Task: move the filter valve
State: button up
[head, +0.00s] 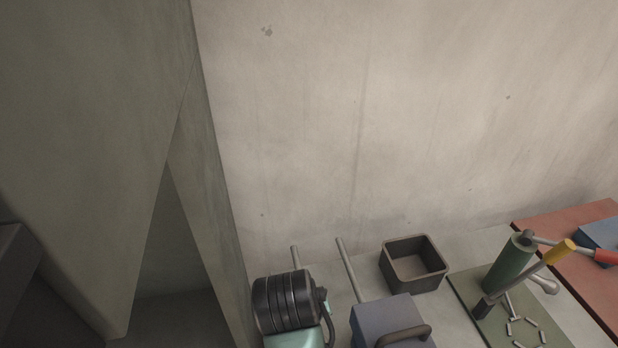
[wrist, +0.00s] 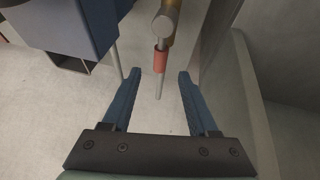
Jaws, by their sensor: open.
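I cannot tell for sure which part is the filter valve. In the wrist view, a grey rod with a red sleeve (wrist: 160,61) and a rounded grey and brass end lies ahead of my gripper (wrist: 158,73). My gripper's blue fingers are open, and the rod shows between and beyond their tips; I see no contact. In the head view, a green cylinder (head: 509,262) with metal levers stands on a green plate (head: 466,290). One lever has a yellow handle (head: 560,251), another a red handle (head: 605,257). My gripper is not visible in the head view.
A ribbed black drum (head: 285,303), a blue-grey box (head: 378,318) with a dark handle and an open dark bin (head: 432,281) stand along the wall. A red board (head: 590,212) lies at right. In the wrist view, a blue box (wrist: 75,25) is left and a grey wall right.

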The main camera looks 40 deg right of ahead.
jog(key=x, duration=0.7)
jog(key=shift+f, duration=0.15)
grip_shut()
dwell(1.2)
